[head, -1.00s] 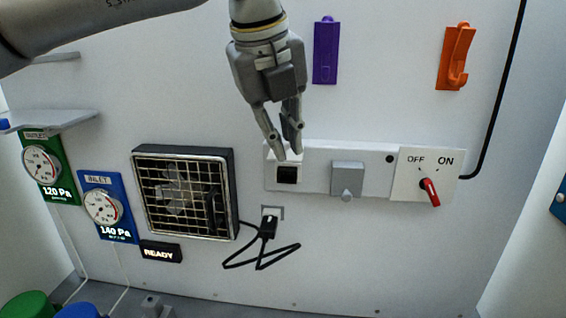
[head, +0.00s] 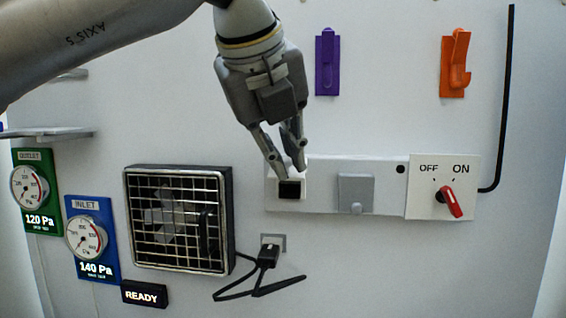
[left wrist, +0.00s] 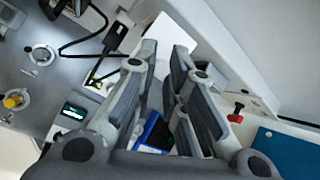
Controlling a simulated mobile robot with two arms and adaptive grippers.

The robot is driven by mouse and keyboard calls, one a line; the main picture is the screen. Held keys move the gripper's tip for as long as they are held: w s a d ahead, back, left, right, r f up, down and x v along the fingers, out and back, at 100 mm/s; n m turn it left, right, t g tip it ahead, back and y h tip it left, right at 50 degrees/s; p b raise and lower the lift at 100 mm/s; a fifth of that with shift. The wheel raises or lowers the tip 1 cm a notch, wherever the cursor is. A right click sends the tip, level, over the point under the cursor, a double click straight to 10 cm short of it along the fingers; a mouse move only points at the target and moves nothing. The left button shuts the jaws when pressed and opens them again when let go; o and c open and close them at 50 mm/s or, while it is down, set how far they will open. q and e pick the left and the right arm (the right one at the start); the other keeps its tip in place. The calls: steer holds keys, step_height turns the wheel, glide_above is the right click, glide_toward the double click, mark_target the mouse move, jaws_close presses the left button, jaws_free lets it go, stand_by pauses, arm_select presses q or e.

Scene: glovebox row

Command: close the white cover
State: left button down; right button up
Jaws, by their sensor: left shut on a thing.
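The white cover (head: 292,175) is at the left end of a pale strip on the wall, just above a small black square opening (head: 289,189). My left gripper (head: 286,171) comes down from above, with its fingertips at the cover, one on each side. It is shut on the white cover. The fingers hide part of the cover, so its exact tilt is hard to tell. The left gripper's fingers also show large in the left wrist view (left wrist: 166,55). My right gripper is in neither view.
Right of the cover are a grey cover (head: 356,193) and a red OFF/ON knob (head: 452,202). Purple (head: 327,62) and orange (head: 455,63) holders hang above. A caged fan (head: 178,220) is to the left, and a black plug with a cable (head: 267,257) hangs below.

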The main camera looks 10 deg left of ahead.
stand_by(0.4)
arm_select(q)
steer(key=c, duration=1.4)
jaws_free()
steer(key=v, duration=1.2)
steer(key=shift+s, duration=0.1)
